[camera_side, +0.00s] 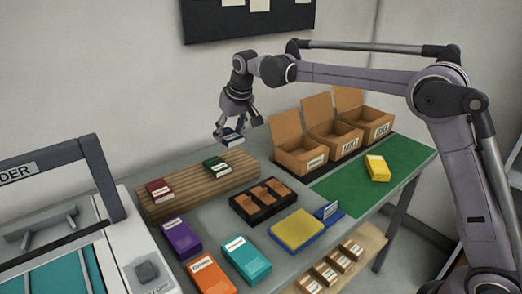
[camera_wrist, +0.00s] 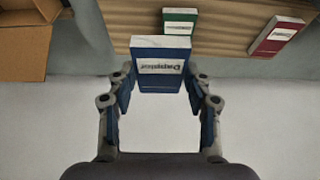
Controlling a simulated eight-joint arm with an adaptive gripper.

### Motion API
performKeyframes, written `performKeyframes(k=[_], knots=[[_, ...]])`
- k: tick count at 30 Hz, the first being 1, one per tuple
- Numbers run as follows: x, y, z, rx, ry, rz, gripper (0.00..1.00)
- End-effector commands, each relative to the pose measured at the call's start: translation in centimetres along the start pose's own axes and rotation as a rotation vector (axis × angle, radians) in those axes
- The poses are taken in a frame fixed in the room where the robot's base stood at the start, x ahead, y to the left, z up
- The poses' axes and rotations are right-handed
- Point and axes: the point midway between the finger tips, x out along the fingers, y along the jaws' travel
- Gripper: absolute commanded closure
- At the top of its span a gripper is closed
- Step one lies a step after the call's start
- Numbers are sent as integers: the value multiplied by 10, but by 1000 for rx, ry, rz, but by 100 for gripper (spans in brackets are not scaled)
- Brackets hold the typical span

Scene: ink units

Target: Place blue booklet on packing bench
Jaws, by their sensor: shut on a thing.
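My gripper (camera_side: 236,122) is shut on the blue booklet (camera_side: 232,138) and holds it at the back left of the bench, close above or at the ribbed wooden rack (camera_side: 195,190); I cannot tell whether they touch. In the wrist view the blue booklet (camera_wrist: 160,63) sits between the fingertips (camera_wrist: 160,88), its white label facing the camera. The grey bench (camera_side: 205,226) carries a green mat (camera_side: 400,165) at its right end. A yellow booklet (camera_side: 377,168) lies on this mat.
A green booklet (camera_side: 217,165) and a dark red booklet (camera_side: 158,190) are on the rack. Open cardboard boxes (camera_side: 301,156) line the back. A black tray (camera_side: 263,202), a yellow pad (camera_side: 297,230) and purple, orange and teal boxes fill the middle. The mat's left front is clear.

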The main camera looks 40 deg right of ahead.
Motion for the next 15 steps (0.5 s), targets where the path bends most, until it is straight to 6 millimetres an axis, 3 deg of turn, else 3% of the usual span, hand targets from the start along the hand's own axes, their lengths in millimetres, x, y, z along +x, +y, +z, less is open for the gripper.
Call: performKeyframes(k=[8, 15], knots=[[-13, 107, 37, 17, 0, 6, 81], [-30, 199, 97, 18, 1, 7, 81]])
